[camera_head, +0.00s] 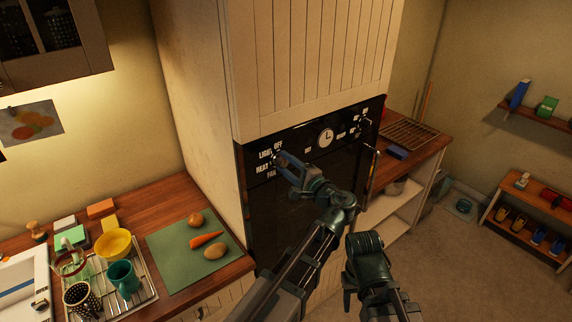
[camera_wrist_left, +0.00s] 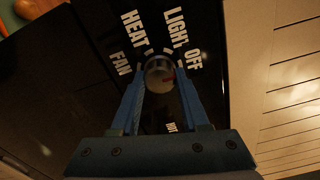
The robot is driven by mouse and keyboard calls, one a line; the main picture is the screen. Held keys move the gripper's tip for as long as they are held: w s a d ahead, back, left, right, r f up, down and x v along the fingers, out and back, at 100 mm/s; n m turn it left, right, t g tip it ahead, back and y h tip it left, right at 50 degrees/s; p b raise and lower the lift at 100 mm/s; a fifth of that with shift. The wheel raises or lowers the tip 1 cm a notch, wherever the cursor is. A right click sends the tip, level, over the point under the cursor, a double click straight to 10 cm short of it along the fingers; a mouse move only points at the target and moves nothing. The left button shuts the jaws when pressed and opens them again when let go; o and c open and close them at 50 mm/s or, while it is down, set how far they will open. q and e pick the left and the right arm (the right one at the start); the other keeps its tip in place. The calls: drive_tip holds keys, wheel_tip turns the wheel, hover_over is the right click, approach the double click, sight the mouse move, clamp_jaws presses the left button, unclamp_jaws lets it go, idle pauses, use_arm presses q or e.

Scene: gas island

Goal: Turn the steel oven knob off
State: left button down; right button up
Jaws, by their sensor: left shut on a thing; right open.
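The steel oven knob (camera_wrist_left: 159,72) sits on the black oven panel (camera_wrist_left: 95,45), with the words LIGHT, OFF, HEAT and FAN printed around it. A small red mark shows at the knob's right side in the left wrist view; I cannot tell for sure which word it points to. My left gripper (camera_wrist_left: 159,82) is shut on the knob, one blue finger on each side. In the head view my left gripper (camera_head: 279,163) reaches the panel's left end and hides the knob.
A round clock (camera_head: 326,138) and further labels lie along the panel to the right. A green mat (camera_head: 180,257) with vegetables and a dish rack (camera_head: 145,285) are on the left counter. A wire rack (camera_head: 408,134) lies on the right counter. Open floor is at right.

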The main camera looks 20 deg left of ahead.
use_arm(q)
drive_tip(key=shift+f, duration=0.1)
drive_tip(key=shift+c, duration=2)
unclamp_jaws()
drive_tip(key=shift+s+d, duration=0.1)
use_arm(e)
drive_tip(key=shift+d, duration=0.15)
